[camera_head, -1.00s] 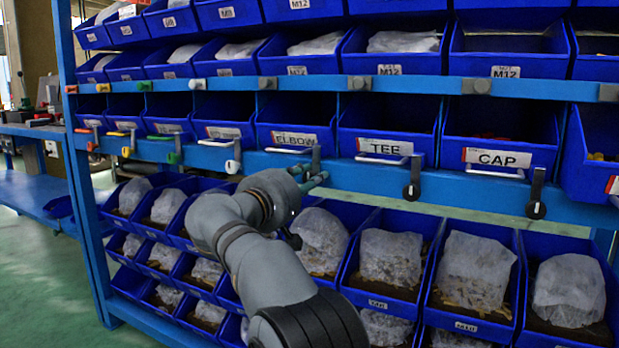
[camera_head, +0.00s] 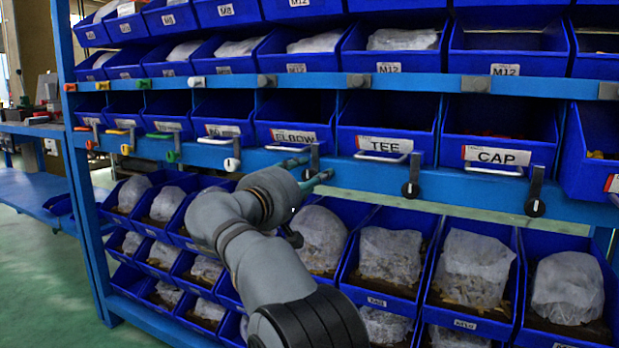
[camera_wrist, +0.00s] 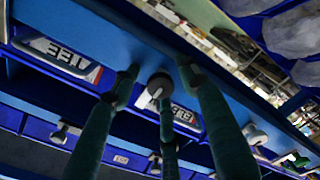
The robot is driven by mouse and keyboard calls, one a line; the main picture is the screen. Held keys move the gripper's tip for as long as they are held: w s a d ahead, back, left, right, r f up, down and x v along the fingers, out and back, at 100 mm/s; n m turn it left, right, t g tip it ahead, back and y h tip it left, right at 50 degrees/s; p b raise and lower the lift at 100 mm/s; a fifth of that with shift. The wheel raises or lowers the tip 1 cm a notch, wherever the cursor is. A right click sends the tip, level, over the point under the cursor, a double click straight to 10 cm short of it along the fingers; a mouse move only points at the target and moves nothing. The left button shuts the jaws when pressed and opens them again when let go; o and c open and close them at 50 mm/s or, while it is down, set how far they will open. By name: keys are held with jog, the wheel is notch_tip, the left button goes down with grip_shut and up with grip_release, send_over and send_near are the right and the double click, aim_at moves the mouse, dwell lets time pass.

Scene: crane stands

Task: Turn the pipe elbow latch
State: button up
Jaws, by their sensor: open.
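The elbow bin (camera_head: 295,135) sits on the middle shelf, its label reading ELBOW. Its dark latch (camera_head: 314,158) hangs on the blue rail at the bin's lower right. My gripper (camera_head: 318,168) reaches up to this latch from below left, its teal fingers open around or beside it. In the wrist view, the latch's round grey knob (camera_wrist: 158,85) lies between the spread fingertips of my gripper (camera_wrist: 158,70). One finger passes just below the knob; whether it touches cannot be told. My arm hides part of the bins below.
The tee bin (camera_head: 385,140) and cap bin (camera_head: 497,150) stand to the right, with black latches hanging at their right. Coloured latches line the rail to the left. Bins with wrapped bags (camera_head: 390,255) fill the lower rack. Open floor shows at the left.

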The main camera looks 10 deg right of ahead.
jog(key=shift+a, duration=0.1)
jog(key=v, duration=1.2)
jog(key=x, duration=1.2)
jog(key=shift+w, duration=0.1)
